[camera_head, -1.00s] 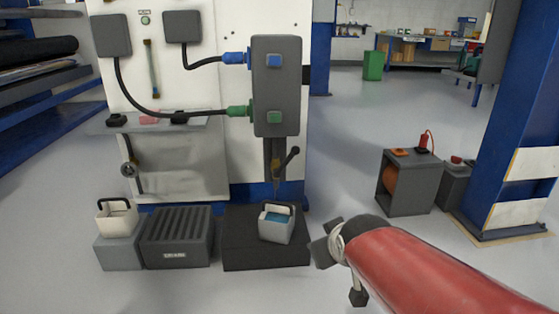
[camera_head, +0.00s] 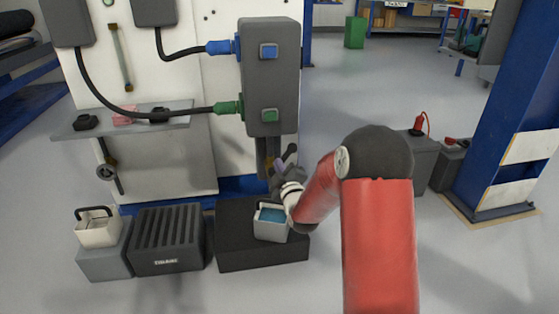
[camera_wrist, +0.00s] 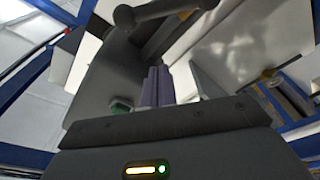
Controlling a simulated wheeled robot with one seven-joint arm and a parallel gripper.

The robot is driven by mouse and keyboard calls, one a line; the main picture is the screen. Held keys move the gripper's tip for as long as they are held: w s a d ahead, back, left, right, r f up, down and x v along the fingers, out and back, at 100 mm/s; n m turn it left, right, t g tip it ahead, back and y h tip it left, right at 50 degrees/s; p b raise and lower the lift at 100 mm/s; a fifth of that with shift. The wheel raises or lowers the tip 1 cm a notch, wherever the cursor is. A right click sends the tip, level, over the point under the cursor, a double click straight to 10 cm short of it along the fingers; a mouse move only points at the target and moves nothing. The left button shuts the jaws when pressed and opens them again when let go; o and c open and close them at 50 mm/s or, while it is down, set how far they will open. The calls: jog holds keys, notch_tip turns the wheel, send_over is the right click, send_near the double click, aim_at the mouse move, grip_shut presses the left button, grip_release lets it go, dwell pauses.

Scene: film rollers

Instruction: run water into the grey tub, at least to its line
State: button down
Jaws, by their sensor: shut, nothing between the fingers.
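The grey tub (camera_head: 271,230) stands on a low black platform below the spout, with blue water (camera_head: 271,216) inside. Its line cannot be made out, and I cannot tell whether water is running. The tap lever (camera_head: 290,152) sticks up to the right beside the spout pipe (camera_head: 262,160) under the grey box. My gripper (camera_head: 279,164) is just above the tub, close beside the lever; contact cannot be told. In the wrist view its purple fingers (camera_wrist: 158,88) are together and empty, below a dark lever bar (camera_wrist: 165,12).
A white tub (camera_head: 98,230) stands on a grey block at the left, next to a ribbed dark drain box (camera_head: 167,240). The grey box (camera_head: 270,80) carries a blue and a green hose fitting. A blue post (camera_head: 515,110) stands at the right.

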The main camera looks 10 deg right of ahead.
aim_at(283, 157)
jog(key=w, duration=0.5)
jog(key=w+a, duration=0.1)
jog(key=w, duration=0.2)
jog(key=shift+w+r+p, duration=0.35)
jog(key=shift+s+d+f, duration=0.25)
jog(key=shift+d+f, duration=0.35)
jog(key=shift+d, duration=0.2)
jog(key=shift+s+d+f, duration=0.25)
jog(key=shift+d+f, duration=0.35)
jog(key=shift+d, duration=0.2)
jog(key=shift+d, duration=0.1)
jog(key=shift+d+f+m+b, duration=0.15)
jog(key=shift+m+b, duration=0.25)
jog(key=shift+b, duration=0.2)
